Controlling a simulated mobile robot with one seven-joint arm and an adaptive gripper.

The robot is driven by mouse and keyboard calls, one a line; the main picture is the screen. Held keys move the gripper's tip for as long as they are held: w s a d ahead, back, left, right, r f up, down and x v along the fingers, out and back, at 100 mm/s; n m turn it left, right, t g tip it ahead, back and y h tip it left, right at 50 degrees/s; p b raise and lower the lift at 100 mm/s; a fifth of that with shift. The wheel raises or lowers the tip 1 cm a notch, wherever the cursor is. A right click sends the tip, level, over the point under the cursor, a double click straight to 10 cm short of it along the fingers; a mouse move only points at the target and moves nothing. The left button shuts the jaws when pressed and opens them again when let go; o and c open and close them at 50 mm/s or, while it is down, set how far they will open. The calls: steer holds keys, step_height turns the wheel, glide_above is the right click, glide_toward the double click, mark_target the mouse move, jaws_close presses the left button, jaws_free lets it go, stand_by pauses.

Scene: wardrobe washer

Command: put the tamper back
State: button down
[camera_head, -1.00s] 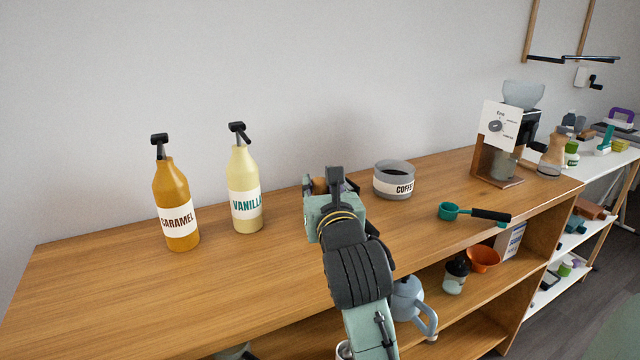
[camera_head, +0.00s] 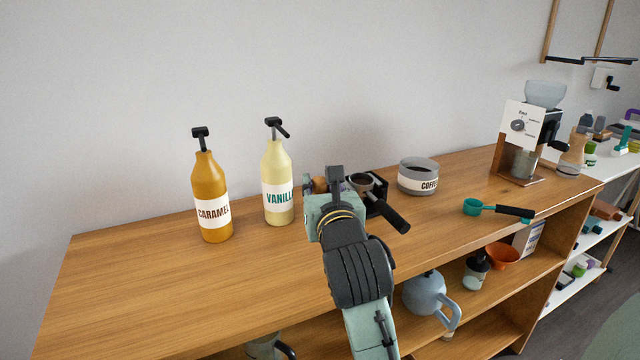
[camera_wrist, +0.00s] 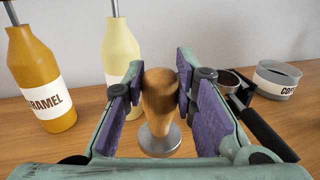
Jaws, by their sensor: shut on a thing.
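The tamper (camera_wrist: 160,105) has a wooden handle and a round metal base. In the wrist view it stands upright between the purple pads of my gripper (camera_wrist: 160,92), which is shut on its handle. The base shows below the pads, over the counter; I cannot tell whether it touches. In the head view my gripper (camera_head: 325,190) is over the back part of the counter, and my arm hides most of the tamper. A black stand with a portafilter (camera_head: 378,196) is just right of my gripper; it also shows in the wrist view (camera_wrist: 240,95).
The vanilla bottle (camera_head: 277,186) and caramel bottle (camera_head: 210,195) stand left of my gripper. A coffee tub (camera_head: 418,177), a green scoop (camera_head: 490,209) and a grinder (camera_head: 530,140) are to the right. The wooden counter (camera_head: 180,290) is clear at front left.

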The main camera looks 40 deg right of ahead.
steer(key=shift+f+b, duration=0.15)
steer(key=shift+b, duration=0.35)
step_height(320, 180, down, 8)
steer(key=b, duration=0.9)
steer(key=shift+f+b, duration=0.2)
steer(key=shift+b, duration=0.3)
steer(key=c, duration=1.2)
jaws_free()
steer(key=shift+o, duration=0.2)
steer(key=shift+o, duration=1.2)
